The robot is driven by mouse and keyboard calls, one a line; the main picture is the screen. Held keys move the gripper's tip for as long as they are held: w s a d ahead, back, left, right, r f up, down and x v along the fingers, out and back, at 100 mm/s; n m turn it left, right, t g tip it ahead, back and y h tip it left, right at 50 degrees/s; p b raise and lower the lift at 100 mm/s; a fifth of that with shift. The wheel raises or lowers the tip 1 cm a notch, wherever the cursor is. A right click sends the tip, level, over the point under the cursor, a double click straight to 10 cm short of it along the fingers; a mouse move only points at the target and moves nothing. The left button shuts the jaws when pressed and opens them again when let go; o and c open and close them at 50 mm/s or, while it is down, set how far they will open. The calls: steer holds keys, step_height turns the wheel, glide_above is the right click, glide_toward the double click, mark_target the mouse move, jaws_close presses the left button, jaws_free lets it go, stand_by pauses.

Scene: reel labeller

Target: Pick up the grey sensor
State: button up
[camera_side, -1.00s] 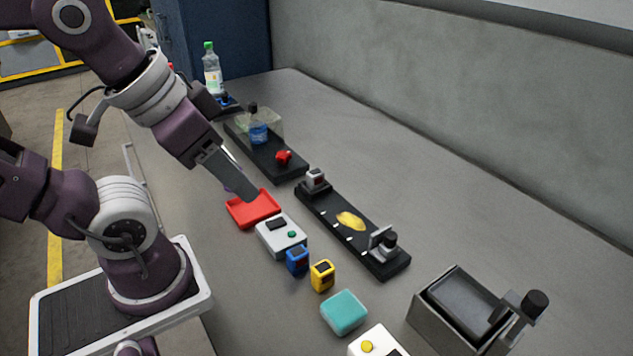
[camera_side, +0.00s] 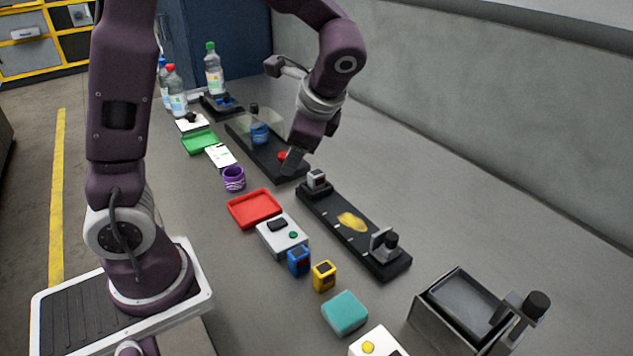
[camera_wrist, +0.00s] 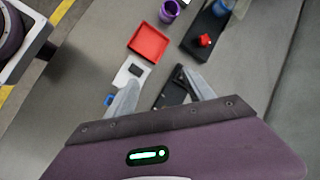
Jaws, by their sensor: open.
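The grey sensor (camera_side: 317,178) is a small light-grey block with a dark face. It sits upright on a black mount at the far end of the near black rail (camera_side: 338,226) in the side view. My gripper (camera_side: 290,166) is above and slightly left of it, pointing down, near the red knob. In the wrist view, my gripper (camera_wrist: 162,78) shows two grey fingers spread apart with nothing between them. The near rail (camera_wrist: 171,94) shows between the fingers there, and I cannot make out the sensor clearly; the right finger may cover it.
The far black rail with a red knob (camera_wrist: 205,40) and blue container (camera_side: 259,133) lies close by. A red tray (camera_side: 254,208), grey-white box (camera_side: 282,235), blue block (camera_side: 298,261) and yellow block (camera_side: 323,276) stand left of the near rail. The table beside the wall is clear.

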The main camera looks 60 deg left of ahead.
mark_target(311, 172)
steer(key=w+a+f+m+y, duration=0.2)
steer(key=w+f+m, duration=0.1)
steer(key=f, duration=0.1)
steer(key=w+a+f+m+y, duration=0.2)
steer(key=w+f+m, duration=0.1)
steer(key=w+f, duration=0.1)
steer(key=w+a+f+m+y, duration=0.2)
steer(key=w+f+m+y, duration=0.1)
steer(key=f, duration=0.3)
steer(key=shift+w, duration=0.7)
steer(key=shift+a+f+m, duration=0.3)
steer(key=shift+a+f, duration=0.2)
steer(key=shift+a, duration=0.4)
steer(key=x, duration=0.5)
steer(key=shift+a+f, duration=0.1)
steer(key=shift+f, duration=0.15)
jaws_close()
